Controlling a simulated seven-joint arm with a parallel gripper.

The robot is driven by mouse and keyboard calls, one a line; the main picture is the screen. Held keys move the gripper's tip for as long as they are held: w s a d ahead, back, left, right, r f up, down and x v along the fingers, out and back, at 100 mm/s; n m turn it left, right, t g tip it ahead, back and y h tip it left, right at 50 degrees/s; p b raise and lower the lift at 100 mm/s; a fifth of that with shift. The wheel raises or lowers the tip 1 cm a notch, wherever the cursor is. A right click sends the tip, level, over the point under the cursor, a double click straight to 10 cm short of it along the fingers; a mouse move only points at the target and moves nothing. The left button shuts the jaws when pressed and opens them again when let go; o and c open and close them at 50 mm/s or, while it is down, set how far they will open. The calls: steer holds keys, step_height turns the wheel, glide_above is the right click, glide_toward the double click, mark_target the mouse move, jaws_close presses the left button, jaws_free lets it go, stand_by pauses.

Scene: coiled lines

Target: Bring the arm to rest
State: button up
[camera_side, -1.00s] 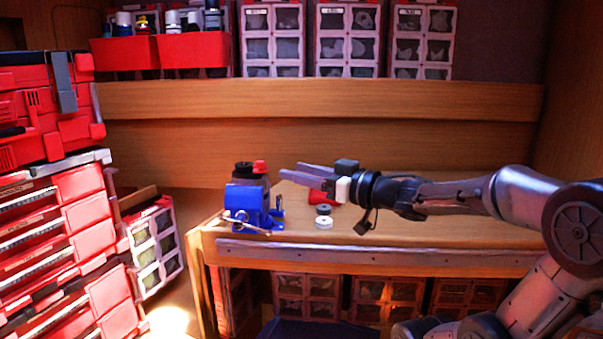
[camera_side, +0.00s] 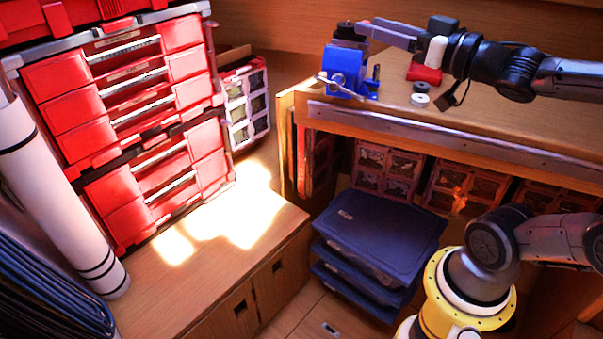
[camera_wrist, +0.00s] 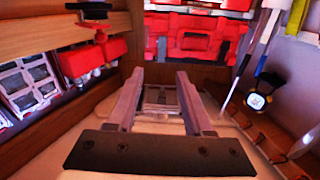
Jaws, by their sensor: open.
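My gripper (camera_side: 364,28) is at the upper right in the side view, stretched level over the wooden workbench (camera_side: 480,105), its fingers pointing left. In the wrist view my gripper (camera_wrist: 159,78) shows two grey fingers wide apart with nothing held between them. A blue vise (camera_side: 345,72) stands at the bench's left end, below and in front of the fingertips. A dark ring (camera_side: 421,87) and a white ring (camera_side: 419,101) lie on the bench below my wrist, beside a red object (camera_side: 425,73). No coiled line is clearly seen.
A red drawer stack (camera_side: 150,100) fills the left, with a white roll (camera_side: 60,195) in front. Stacked blue boxes (camera_side: 375,240) sit below the bench. A small-drawer cabinet (camera_side: 247,105) stands left of the bench. Red bins (camera_wrist: 85,60) hang left in the wrist view.

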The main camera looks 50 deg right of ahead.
steer(key=s+a+f+g, duration=0.2)
steer(key=s+f+g, duration=0.4)
steer(key=f, duration=0.2)
steer(key=s+a+f+n+g, duration=0.1)
steer(key=s+a+f+g, duration=0.1)
steer(key=s+f+g, duration=0.4)
step_height(320, 180, down, 3)
steer(key=shift+s+a+f+g+y, duration=0.15)
steer(key=shift+s+a+g+y, duration=0.2)
steer(key=shift+s, duration=0.3)
